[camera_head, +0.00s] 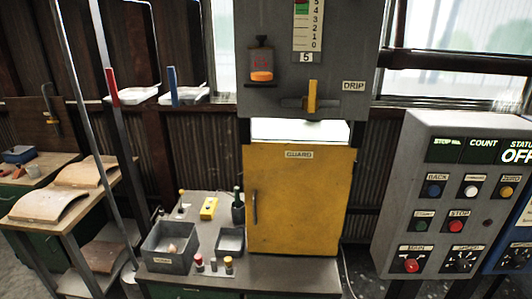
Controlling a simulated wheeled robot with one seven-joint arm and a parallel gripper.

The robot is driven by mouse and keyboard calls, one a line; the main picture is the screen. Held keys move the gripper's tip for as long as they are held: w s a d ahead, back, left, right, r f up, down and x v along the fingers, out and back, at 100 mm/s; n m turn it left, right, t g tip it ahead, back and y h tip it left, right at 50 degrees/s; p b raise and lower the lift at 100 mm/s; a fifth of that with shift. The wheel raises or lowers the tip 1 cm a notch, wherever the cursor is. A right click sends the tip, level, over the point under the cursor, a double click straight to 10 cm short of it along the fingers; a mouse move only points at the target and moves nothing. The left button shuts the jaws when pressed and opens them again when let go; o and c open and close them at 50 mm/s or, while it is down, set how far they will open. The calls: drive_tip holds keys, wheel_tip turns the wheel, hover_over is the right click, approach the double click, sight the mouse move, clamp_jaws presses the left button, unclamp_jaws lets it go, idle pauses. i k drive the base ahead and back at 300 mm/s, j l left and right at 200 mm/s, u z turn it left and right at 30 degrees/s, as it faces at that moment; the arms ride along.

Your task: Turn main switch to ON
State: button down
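A grey control panel (399,190) stands at the right in the head view. A red rotary knob (411,265) sits at its lower left under a small label that seems to read MAIN. Which way the knob points is too small to tell. A black rotary knob (461,264) is to its right. The status display (516,156) at the panel's upper right reads OFF and is cut by the picture edge. My gripper is not in view.
Push buttons, including a red STOP button (456,225), crowd the panel above the red knob. A yellow GUARD door (297,200) stands to its left, with a narrow gap between. A workbench (200,277) holds grey bins at lower middle. A blue box (512,240) adjoins the panel's right.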

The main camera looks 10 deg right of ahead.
sight(411, 265)
drive_tip(key=z, duration=1.5)
drive_tip(key=l+u, duration=0.15)
drive_tip(key=u, duration=0.35)
drive_tip(key=k+l+u, duration=0.1)
drive_tip(key=u, duration=0.35)
drive_tip(key=k+l+u, duration=0.1)
drive_tip(key=u, duration=0.4)
drive_tip(key=l, duration=0.1)
